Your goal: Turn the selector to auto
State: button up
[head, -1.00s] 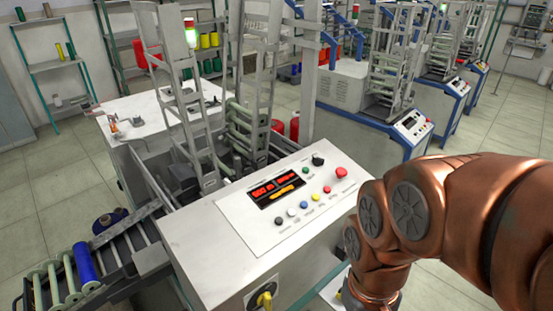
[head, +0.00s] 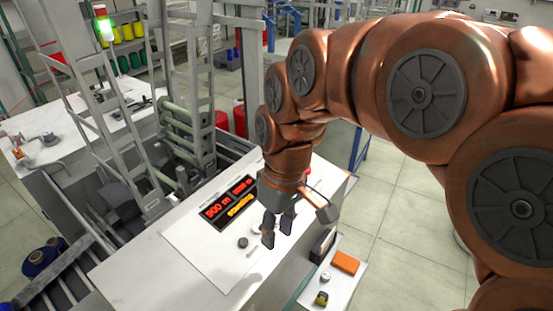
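The machine's white control panel (head: 185,248) slopes across the middle of the head view. Its display (head: 228,203) shows lit red and yellow characters. A black button (head: 243,242) and part of a white button (head: 256,231) show below the display. A bit of the red button (head: 308,170) shows beside my wrist. The black selector knob near the panel's upper edge is hidden behind my arm, so its setting cannot be seen. My gripper (head: 278,230) points down over the button row, its two dark fingers apart with nothing visible between them.
A small shelf (head: 343,291) at the panel's right end holds an orange box (head: 346,262) and small items. Metal frames (head: 190,90) rise behind the panel. A roller rack with dark blue spools (head: 40,260) is at left. Open floor (head: 410,230) lies to the right.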

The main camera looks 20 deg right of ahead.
jog(key=w+d+r+n+t+y+b, duration=0.15)
jog(key=w+d+n+b, duration=0.25)
jog(key=w, duration=1.1)
jog(key=w+d+n+t+b, duration=0.3)
jog(key=w+d, duration=0.8)
jog(key=d, duration=0.1)
jog(key=shift+g+y, duration=0.25)
jog(key=shift+p+x, duration=0.9)
jog(key=shift+x, duration=3.35)
jog(key=shift+s+a, duration=0.1)
jog(key=shift+s, duration=0.05)
jog(key=shift+c, duration=0.2)
grip_shut()
